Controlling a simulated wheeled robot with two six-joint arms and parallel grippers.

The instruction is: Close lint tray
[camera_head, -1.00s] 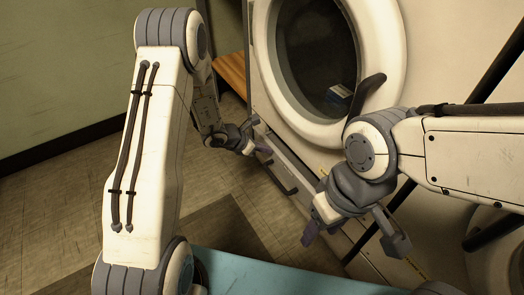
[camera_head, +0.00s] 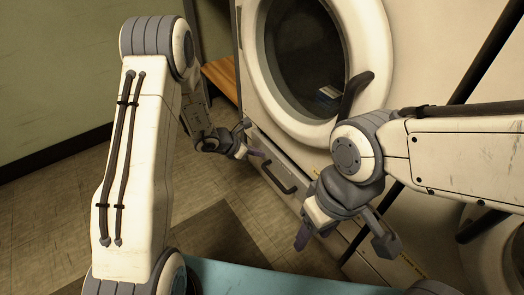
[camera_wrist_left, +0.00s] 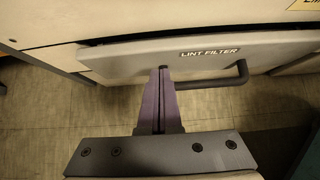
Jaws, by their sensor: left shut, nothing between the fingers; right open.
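The lint tray (camera_wrist_left: 225,55) is a pale panel lettered "LINT FILTER", low on the front of a white machine. In the left wrist view its left end stands out from the machine's front. In the head view the handle (camera_head: 280,178) shows below the round door. My left gripper (camera_head: 262,156) is shut and empty at the tray's front, left of the handle; its purple fingertips (camera_wrist_left: 162,70) overlap the panel, and contact is unclear. My right gripper (camera_head: 345,240) is open and empty, to the right and nearer.
The round door (camera_head: 345,110) with dark glass and a dark handle (camera_head: 355,90) is above the tray. A wooden bench (camera_head: 220,80) stands left of the machine. A teal surface (camera_head: 235,278) is in the foreground. The tiled floor at left is clear.

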